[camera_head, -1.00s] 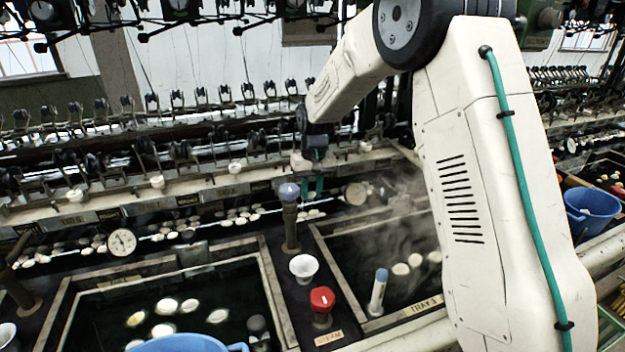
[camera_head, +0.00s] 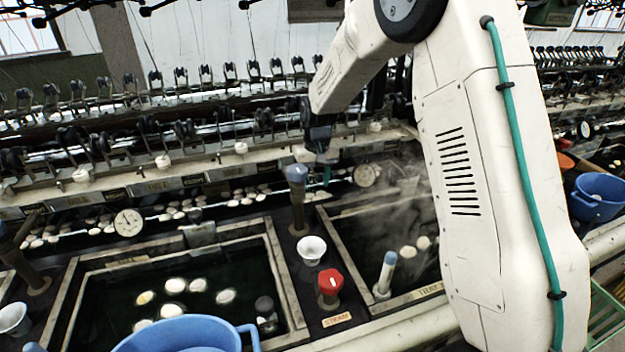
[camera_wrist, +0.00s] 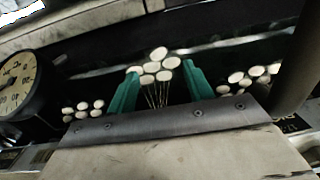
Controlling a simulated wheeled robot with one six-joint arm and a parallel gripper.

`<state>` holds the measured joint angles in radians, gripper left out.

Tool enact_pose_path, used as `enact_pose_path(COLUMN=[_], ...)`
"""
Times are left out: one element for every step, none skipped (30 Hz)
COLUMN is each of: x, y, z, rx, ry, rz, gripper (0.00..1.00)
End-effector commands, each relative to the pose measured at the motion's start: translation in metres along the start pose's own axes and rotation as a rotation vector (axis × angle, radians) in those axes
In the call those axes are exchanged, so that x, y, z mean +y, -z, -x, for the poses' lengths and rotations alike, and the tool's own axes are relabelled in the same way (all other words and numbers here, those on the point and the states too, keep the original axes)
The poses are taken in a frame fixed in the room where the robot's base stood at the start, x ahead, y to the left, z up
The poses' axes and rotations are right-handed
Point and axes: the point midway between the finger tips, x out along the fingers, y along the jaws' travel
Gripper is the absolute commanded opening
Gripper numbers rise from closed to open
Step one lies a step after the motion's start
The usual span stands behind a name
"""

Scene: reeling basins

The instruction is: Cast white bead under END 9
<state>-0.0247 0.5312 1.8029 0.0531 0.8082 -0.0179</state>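My gripper (camera_head: 325,176) hangs from the arm over the far edge of the right basin, in front of the long rail. In the wrist view its two teal fingers (camera_wrist: 160,88) stand apart. A cluster of white oval cocoons (camera_wrist: 157,66), with thin threads running down from it, shows between and beyond the fingers; I see no contact. White beads (camera_head: 241,147), (camera_head: 162,161), (camera_head: 80,174) sit spaced along the rail to the left, and another bead (camera_head: 375,126) is right of the wrist. The small plates (camera_head: 153,187) under the rail are too blurred to read, so END 9 cannot be picked out.
A dial gauge (camera_head: 128,222) is left; another (camera_head: 366,175) is close right of my gripper. A grey-capped post (camera_head: 297,195) stands just in front. Steam rises over the right basin (camera_head: 345,262).

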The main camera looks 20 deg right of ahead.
Motion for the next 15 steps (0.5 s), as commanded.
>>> enact_pose_path(x=[-0.001, -0.001, -0.001, -0.001, -0.001, -0.002, -0.002, -0.002, -0.002, -0.002, -0.002, -0.001, -0.001, -0.001, -0.001], y=[0.000, 0.000, 0.000, 0.000, 0.000, 0.000, 0.000, 0.000, 0.001, 0.001, 0.001, 0.001, 0.001, 0.001, 0.001], z=[0.000, 0.000, 0.000, 0.000, 0.000, 0.000, 0.001, 0.003, 0.006, 0.009, 0.013, 0.019, 0.024, 0.030, 0.037], rx=[0.000, 0.000, 0.000, 0.000, 0.000, 0.000, 0.000, 0.001, 0.002, 0.002, 0.003, 0.004, 0.004, 0.003, 0.004], ry=[0.000, 0.000, 0.000, 0.000, 0.000, 0.000, 0.000, 0.000, 0.000, 0.000, 0.000, 0.000, 0.000, 0.000, 0.000], rz=[0.001, 0.001, 0.001, 0.002, 0.002, 0.002, 0.002, 0.002, 0.002, 0.002, 0.002, 0.002, 0.002, 0.002, 0.002], gripper=[0.51, 0.51, 0.51, 0.51, 0.51, 0.51, 0.51, 0.51, 0.51, 0.51, 0.51, 0.51, 0.51, 0.51, 0.51])
